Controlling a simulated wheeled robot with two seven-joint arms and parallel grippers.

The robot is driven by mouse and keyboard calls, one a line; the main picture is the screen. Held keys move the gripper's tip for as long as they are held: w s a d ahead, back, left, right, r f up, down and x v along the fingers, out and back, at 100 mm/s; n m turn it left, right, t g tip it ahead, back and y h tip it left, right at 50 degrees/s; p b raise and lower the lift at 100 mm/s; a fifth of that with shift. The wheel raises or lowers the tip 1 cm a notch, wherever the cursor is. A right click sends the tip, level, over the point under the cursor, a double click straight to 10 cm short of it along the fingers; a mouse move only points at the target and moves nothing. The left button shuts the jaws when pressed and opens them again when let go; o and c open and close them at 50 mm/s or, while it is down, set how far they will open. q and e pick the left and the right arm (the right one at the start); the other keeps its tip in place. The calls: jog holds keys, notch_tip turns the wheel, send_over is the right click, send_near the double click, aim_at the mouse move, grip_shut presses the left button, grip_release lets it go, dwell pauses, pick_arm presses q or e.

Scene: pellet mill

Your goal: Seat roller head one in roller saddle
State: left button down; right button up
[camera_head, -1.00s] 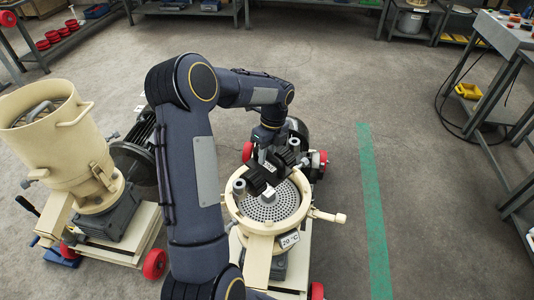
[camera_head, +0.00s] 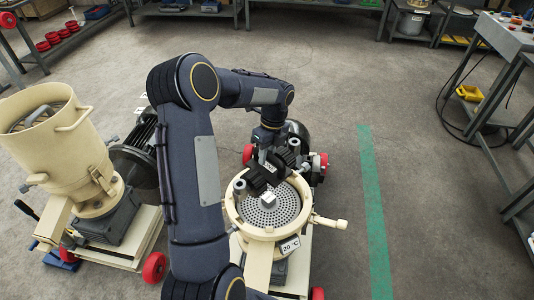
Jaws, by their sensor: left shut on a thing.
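My left gripper (camera_head: 266,186) is over the pellet mill's round cream die chamber (camera_head: 303,213), above the perforated grey plate (camera_head: 275,218). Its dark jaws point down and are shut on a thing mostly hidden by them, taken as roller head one. A small pale block (camera_head: 268,198) with dark marks shows just below the jaws. A grey cylinder (camera_head: 240,187) stands at the left of the jaws and another (camera_head: 294,145) at the upper right. I cannot tell the roller saddle apart, nor whether the held thing touches it. My right gripper is out of view.
A cream hopper machine (camera_head: 60,150) on a wheeled base stands at the left. A handle (camera_head: 328,222) juts right from the chamber, with a "20 °C" tag (camera_head: 290,246) below. Floor is clear around the green stripe (camera_head: 371,210). A workbench (camera_head: 505,30) stands at right.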

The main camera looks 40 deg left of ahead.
aim_at(268, 165)
pick_arm(q)
jog(key=shift+w+f+b, duration=0.1)
jog(key=shift+f+b, duration=1.75)
jog(key=shift+f, duration=1.3)
jog(key=shift+f+b, duration=0.3)
jog(key=shift+f, duration=0.3)
jog(key=shift+f, duration=0.45)
jog(key=shift+f+b, duration=0.15)
jog(key=shift+b, duration=0.2)
jog(key=shift+f+b, duration=0.65)
jog(key=shift+f, duration=0.55)
jog(key=shift+f, duration=0.4)
jog(key=shift+f+b, duration=0.65)
jog(key=shift+f, duration=0.05)
jog(key=shift+f, duration=0.15)
